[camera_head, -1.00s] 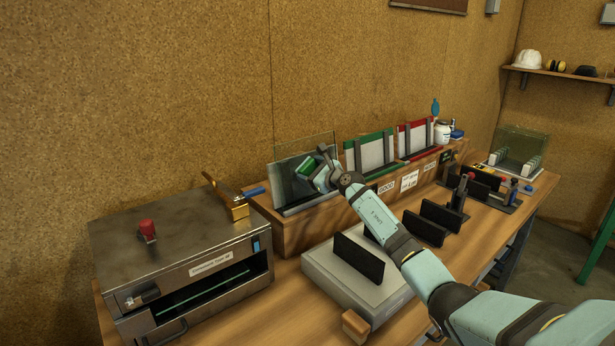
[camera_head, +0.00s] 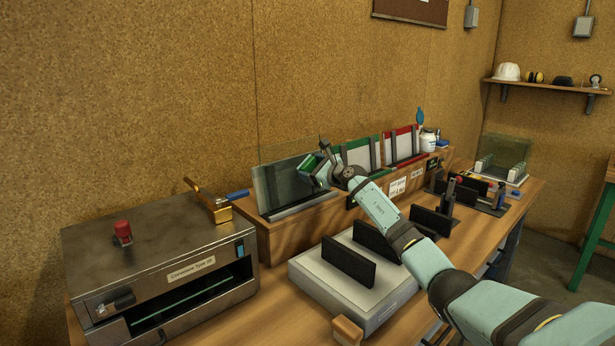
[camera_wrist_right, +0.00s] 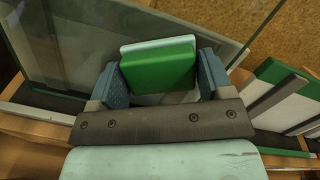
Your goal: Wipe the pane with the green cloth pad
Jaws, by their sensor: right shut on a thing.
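The clear glass pane (camera_head: 280,187) stands upright in a dark holder on the wooden ledge at the back of the bench. My right gripper (camera_head: 318,172) is at the pane's right side, in front of it. It is shut on the green cloth pad (camera_head: 307,164). In the right wrist view the pad (camera_wrist_right: 158,70) sits between two blue-grey fingers, with a pale layer on its far side towards the pane (camera_wrist_right: 70,45). I cannot tell whether the pad touches the glass. My left gripper is not in view.
A metal box (camera_head: 165,265) with a red knob stands at the left. Green-framed (camera_head: 355,160) and red-framed (camera_head: 404,147) panels stand right of the pane. A grey block with black uprights (camera_head: 345,285) lies in front, under my right arm. A glass-sided rack (camera_head: 505,157) is far right.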

